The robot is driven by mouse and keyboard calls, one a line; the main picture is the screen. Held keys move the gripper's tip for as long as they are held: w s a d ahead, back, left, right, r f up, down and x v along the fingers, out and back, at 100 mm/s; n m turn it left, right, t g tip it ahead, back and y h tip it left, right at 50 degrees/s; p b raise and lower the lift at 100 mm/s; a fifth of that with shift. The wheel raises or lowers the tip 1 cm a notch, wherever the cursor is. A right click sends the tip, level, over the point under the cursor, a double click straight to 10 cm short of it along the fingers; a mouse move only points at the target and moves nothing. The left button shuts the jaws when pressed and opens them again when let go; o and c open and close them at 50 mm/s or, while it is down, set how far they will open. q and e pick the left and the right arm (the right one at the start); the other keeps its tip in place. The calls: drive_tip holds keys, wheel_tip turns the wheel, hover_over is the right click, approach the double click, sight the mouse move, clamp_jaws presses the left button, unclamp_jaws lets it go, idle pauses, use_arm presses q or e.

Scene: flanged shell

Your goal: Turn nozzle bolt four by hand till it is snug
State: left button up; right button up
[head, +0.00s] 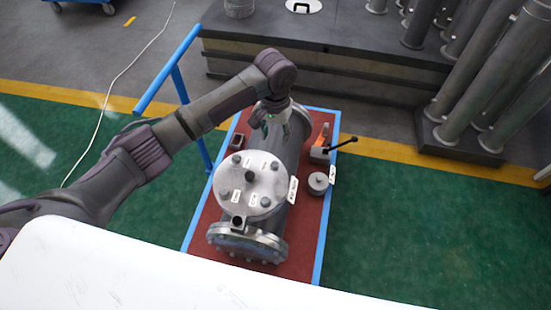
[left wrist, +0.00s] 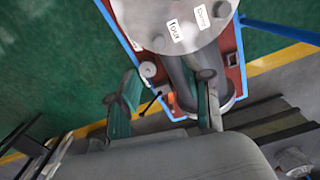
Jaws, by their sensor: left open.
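The nozzle cover (head: 262,184) is a round grey disc on top of the flanged shell (head: 297,140). Several dark bolts and white labels sit on it, with a dark knob in its middle. In the left wrist view the cover (left wrist: 150,12) shows at the top; a label reading "FOUR" (left wrist: 175,30) lies beside a bolt head (left wrist: 158,42). My left gripper (head: 277,124) is above the shell, just beyond the cover's far edge. Its spread fingers (left wrist: 167,85) are empty and apart from the bolt. My right gripper is not in view.
A red mat (head: 205,217) with blue edging lies under the shell. A round grey part (head: 318,182) and a black-handled tool (head: 340,146) are at its right. A blue rail (head: 168,70) stands at the left. Grey pipes (head: 490,90) stand at upper right.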

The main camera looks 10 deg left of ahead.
sight(275, 163)
use_arm(q)
wheel_tip(275, 163, down, 12)
drive_tip(key=shift+f+b, duration=0.1)
drive_tip(key=shift+b, duration=0.4)
clamp_jaws()
